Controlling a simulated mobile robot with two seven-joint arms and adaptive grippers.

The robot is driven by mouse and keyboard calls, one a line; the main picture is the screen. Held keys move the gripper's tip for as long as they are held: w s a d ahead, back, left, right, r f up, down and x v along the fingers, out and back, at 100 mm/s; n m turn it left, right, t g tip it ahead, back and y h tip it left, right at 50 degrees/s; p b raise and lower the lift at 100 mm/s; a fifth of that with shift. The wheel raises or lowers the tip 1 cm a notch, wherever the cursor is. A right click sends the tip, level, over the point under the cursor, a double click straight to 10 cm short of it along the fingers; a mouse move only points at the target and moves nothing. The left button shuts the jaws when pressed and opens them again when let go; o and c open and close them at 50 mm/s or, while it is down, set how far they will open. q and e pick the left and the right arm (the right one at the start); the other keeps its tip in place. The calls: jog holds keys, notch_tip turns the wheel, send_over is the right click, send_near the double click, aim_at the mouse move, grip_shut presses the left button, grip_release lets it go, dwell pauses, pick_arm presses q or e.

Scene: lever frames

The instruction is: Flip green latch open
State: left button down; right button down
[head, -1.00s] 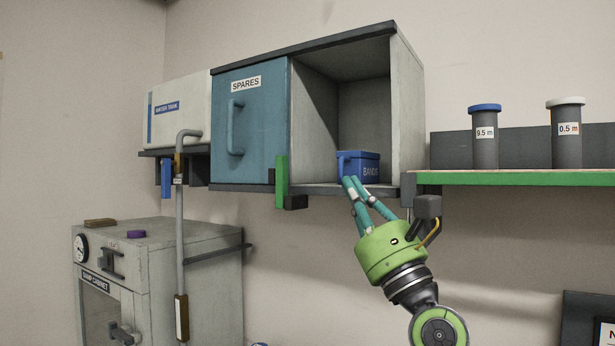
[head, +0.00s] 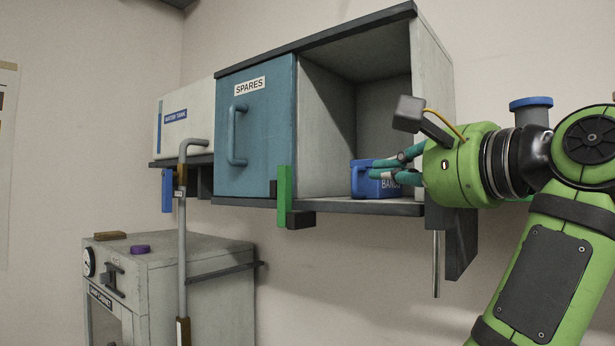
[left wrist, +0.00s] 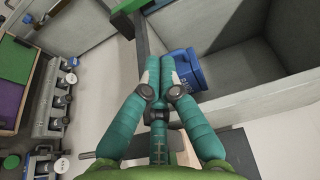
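The green latch (head: 284,196) is an upright green bar at the lower right edge of the blue SPARES door (head: 252,135), beside dark blocks. In the left wrist view, a green piece (left wrist: 128,6) at the top edge looks like this latch. My left gripper (head: 373,166) has its teal fingers drawn together, to the right of the latch and apart from it. The fingertips (left wrist: 160,62) overlap the blue BANDS box (head: 388,185) in both views; I cannot tell whether they touch it. The fingers cover part of the box. My right gripper is not in view.
The open cupboard bay (head: 328,130) lies right of the door. A grey pipe (head: 182,240) stands left of the latch, near a blue lever (head: 167,190). A grey cabinet (head: 215,265) is below left.

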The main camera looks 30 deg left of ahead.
pick_arm(q)
jog(key=p, duration=0.6)
send_near(285, 196)
jog(key=w+a+r, duration=0.1)
jog(key=w+a, duration=0.1)
jog(key=w+a+r, duration=0.1)
jog(key=w+a, duration=0.2)
jog(key=w+a+r, duration=0.1)
jog(key=w+a, duration=0.1)
jog(key=shift+w+a+r, duration=0.2)
jog(key=shift+r, duration=0.1)
